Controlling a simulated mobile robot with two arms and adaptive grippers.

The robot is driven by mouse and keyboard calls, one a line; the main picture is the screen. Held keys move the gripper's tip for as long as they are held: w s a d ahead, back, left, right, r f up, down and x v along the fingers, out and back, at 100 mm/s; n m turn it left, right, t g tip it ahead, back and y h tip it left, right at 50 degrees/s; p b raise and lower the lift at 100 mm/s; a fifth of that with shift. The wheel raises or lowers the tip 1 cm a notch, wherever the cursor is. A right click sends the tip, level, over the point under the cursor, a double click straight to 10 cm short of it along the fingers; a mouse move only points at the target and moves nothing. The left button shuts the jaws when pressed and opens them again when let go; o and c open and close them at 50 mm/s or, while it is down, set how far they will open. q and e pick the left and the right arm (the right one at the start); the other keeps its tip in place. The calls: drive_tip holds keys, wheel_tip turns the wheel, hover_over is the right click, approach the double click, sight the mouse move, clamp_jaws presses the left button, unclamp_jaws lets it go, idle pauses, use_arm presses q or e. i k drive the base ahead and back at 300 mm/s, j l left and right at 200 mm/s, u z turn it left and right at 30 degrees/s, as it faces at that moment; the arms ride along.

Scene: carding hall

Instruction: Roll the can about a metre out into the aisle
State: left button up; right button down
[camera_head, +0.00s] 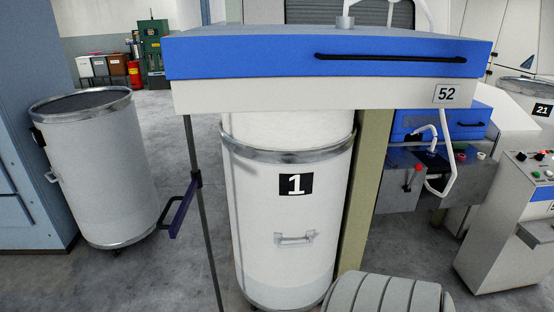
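A tall white can (290,213) with a metal band near its top stands upright under the blue-and-white machine head marked 52 (330,62). It bears a black plate with a white 1, and a small handle (295,239) on its front. Its top is hidden behind the machine head. A second grey-white can (104,175) with a metal rim stands at the left, with a dark top surface and a latch on its left side. The task does not say which can is meant. Neither of my grippers is in view.
A thin dark post (204,230) with a purple bar (183,210) stands left of can 1. An olive column (367,190) stands close at its right. Control consoles (510,225) fill the right. Grey floor (170,275) is open between the cans. Bins stand far back left.

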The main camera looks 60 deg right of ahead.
sight(286, 172)
drive_tip(key=z, duration=2.05)
drive_tip(key=u, duration=0.25)
drive_tip(key=i+l+u, duration=0.15)
drive_tip(key=l+u, duration=0.25)
drive_tip(key=i+l+u, duration=0.15)
drive_tip(key=l+u, duration=0.6)
drive_tip(key=l, duration=0.15)
drive_tip(key=l+u, duration=0.4)
drive_tip(key=l, duration=0.6)
drive_tip(key=k+l+u, duration=0.1)
drive_tip(key=l, duration=0.45)
drive_tip(key=k+l, duration=0.1)
drive_tip(key=l, duration=0.5)
drive_tip(key=l+u, duration=0.1)
drive_tip(key=l, duration=0.45)
drive_tip(key=k+l, duration=0.15)
drive_tip(key=l, duration=0.4)
drive_tip(key=k+l, duration=0.1)
drive_tip(key=l, duration=0.5)
drive_tip(key=u, duration=0.05)
